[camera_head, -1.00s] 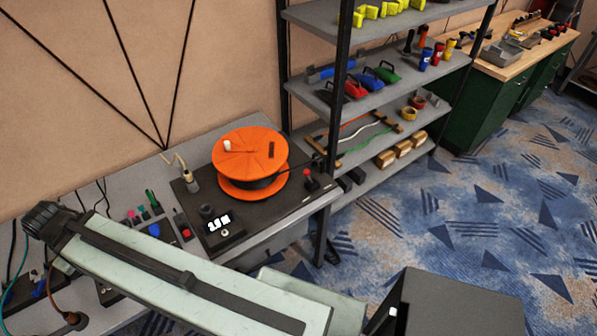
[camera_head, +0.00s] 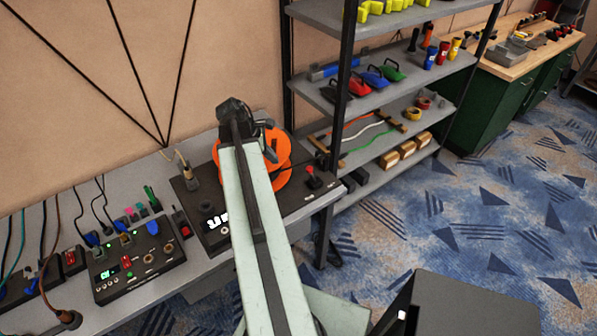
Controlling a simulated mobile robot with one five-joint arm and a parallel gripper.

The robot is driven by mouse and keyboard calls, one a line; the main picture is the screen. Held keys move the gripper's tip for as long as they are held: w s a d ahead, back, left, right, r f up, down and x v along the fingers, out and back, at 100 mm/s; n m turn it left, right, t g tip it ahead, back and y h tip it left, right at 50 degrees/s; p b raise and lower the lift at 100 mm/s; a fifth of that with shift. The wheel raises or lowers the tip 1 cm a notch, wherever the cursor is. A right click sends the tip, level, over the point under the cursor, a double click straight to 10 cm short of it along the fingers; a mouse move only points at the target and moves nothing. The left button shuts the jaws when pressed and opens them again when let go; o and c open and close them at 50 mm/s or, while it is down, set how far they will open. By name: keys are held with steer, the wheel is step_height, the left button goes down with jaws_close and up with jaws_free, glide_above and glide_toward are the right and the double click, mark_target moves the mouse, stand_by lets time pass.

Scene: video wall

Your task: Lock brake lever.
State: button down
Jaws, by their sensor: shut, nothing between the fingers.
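A small lever with a red knob (camera_head: 310,170) stands on the right end of a black base plate (camera_head: 322,190), near an orange cable reel (camera_head: 281,178). It looks like the brake lever. It stands roughly upright; its exact setting is too small to tell. Small white marks lie on the plate beside it. My arm crosses in front of the reel and hides its left and middle part. The arm's dark far joint is over the reel's upper left, left of the lever. My gripper's fingers do not show; the arm hides them.
A control box (camera_head: 138,262) with knobs and a green display sits on the grey table (camera_head: 205,262) at left, with cables behind it. A shelf rack (camera_head: 400,103) stands close on the right of the reel, its black post near the lever. Patterned floor is open at right.

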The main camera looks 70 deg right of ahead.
steer(key=shift+s+d, duration=0.25)
steer(key=shift+s, duration=0.2)
steer(key=b, duration=0.8)
glide_toward(312, 175)
step_height(312, 175, down, 4)
steer(key=shift+w+d, duration=0.25)
steer(key=shift+w, duration=0.2)
